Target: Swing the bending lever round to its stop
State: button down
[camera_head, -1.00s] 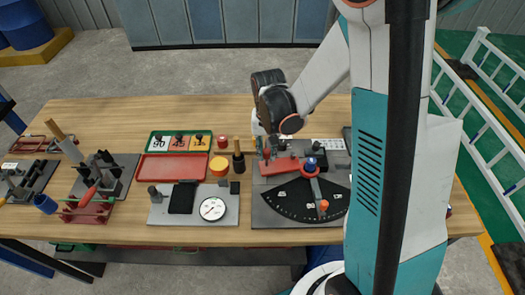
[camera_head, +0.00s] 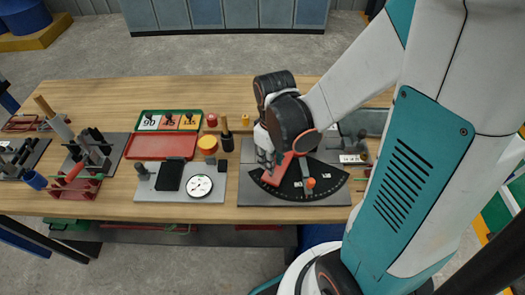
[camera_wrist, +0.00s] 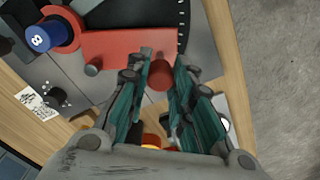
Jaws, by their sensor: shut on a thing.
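The bending lever (camera_head: 283,173) is a red bar with an upright red handle, which shows in the wrist view (camera_wrist: 160,75). It lies over the black angle dial (camera_head: 328,181), pointing down-left in the head view. My gripper (camera_head: 267,160) is above the lever's outer end, its jaws shut around the handle in the wrist view (camera_wrist: 160,82). The pivot with its blue cap marked 8 (camera_wrist: 46,35) shows in the wrist view; my wrist hides it in the head view. An orange-knobbed arm (camera_head: 310,183) stands on the dial, right of the lever and apart from it.
The bender's grey plate (camera_head: 250,199) sits at the table's front edge. To its left are a dial gauge (camera_head: 199,186), a red tray (camera_head: 163,147), an orange cylinder (camera_head: 208,143) and a dark bottle (camera_head: 227,138). Dark racks stand farther left.

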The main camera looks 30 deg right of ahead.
jog(key=s+d+n, duration=0.4)
jog(key=s+n, duration=0.2)
jog(key=shift+d+b, duration=0.3)
jog(key=shift+d, duration=0.1)
jog(key=shift+s+d+n, duration=0.1)
jog(key=shift+s+n, duration=0.1)
jog(key=shift+n, duration=0.1)
jog(key=c, duration=1.7)
grip_release()
jog(key=o, duration=0.3)
jog(key=shift+s+d, duration=0.25)
jog(key=shift+d, duration=0.1)
jog(key=shift+w+a, duration=0.15)
jog(key=shift+w, duration=0.05)
jog(key=shift+a, duration=0.1)
